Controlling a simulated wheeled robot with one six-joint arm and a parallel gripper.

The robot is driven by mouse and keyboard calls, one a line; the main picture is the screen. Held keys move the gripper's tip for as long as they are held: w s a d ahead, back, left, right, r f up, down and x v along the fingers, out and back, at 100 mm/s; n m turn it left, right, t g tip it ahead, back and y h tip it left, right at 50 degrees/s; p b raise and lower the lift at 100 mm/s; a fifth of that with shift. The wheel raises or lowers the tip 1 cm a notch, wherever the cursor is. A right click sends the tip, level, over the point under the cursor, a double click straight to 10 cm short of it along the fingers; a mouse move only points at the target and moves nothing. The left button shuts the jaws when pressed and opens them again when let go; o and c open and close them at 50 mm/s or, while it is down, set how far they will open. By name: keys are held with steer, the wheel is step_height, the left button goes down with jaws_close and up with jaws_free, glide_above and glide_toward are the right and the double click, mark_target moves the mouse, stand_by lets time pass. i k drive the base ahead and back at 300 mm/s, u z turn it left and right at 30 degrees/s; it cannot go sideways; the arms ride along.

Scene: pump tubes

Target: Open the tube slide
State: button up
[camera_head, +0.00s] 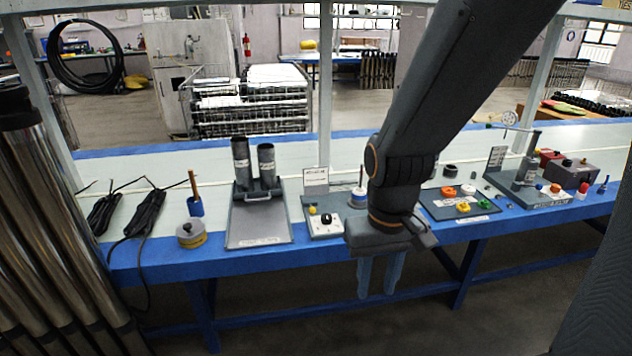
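The tube slide is a grey tray (258,228) lying flat on the blue-edged bench, with a label on its front edge. Two dark upright tubes (241,163) stand at its back, each with a small label. A light handle (258,197) sits at the front of the tube holder. My gripper (379,290) hangs down in front of the bench edge, to the right of the tray and apart from it. Its two fingers are spaced apart with nothing between them. My arm hides part of the bench behind it.
Right of the tray is a switch panel (326,224) with a black knob. A grey board (459,207) with coloured parts lies further right. Left are a yellow-grey round part (191,236) and black cables (143,213). Metal tubes (50,230) stand at the far left.

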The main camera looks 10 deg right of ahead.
mark_target(258, 192)
steer(key=u, duration=0.05)
steer(key=i, duration=1.15)
steer(key=u, duration=0.45)
